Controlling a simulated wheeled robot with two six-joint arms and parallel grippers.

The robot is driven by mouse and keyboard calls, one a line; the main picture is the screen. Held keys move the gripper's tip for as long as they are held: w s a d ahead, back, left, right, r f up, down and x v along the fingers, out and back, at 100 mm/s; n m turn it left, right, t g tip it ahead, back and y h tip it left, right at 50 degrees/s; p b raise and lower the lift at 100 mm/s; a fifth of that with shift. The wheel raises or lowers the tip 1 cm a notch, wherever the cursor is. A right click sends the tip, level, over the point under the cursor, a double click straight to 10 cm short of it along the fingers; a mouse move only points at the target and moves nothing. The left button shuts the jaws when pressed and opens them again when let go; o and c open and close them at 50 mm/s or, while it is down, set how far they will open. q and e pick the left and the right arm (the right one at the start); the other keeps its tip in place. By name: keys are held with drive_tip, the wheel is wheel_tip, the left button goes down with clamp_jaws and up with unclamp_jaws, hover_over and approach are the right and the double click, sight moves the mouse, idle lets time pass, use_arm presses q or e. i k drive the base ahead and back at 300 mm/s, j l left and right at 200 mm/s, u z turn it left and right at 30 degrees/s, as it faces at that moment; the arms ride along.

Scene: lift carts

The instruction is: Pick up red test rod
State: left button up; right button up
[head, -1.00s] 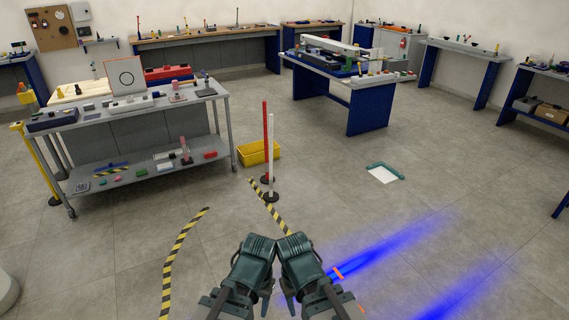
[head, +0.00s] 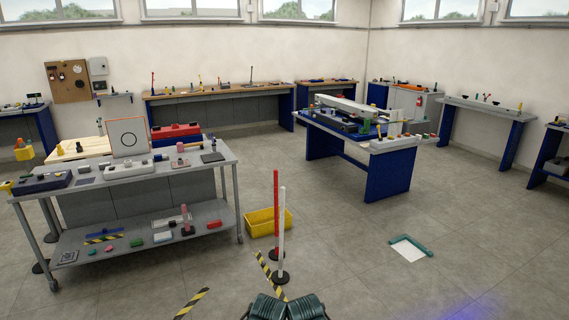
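I cannot make out for certain which thing is the red test rod. A tall thin red pole (head: 276,215) stands upright on the floor beside a white pole (head: 282,232), right of the grey cart. A small thin reddish upright piece (head: 153,82) stands on the long wooden-topped bench at the back. Only the dark tops of my two arms show at the bottom middle edge. The fingers of both grippers are outside the picture, and no rod shows in them.
The grey two-level cart (head: 210,183) on the left bears many small parts. A yellow bin (head: 262,224) lies on the floor beside it. A blue-legged table (head: 388,178) stands right of centre. Yellow-black floor tape (head: 192,303) runs in front. Open floor lies at the right.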

sight(273, 254)
drive_tip(key=i, duration=3.95)
drive_tip(key=i+z, duration=0.3)
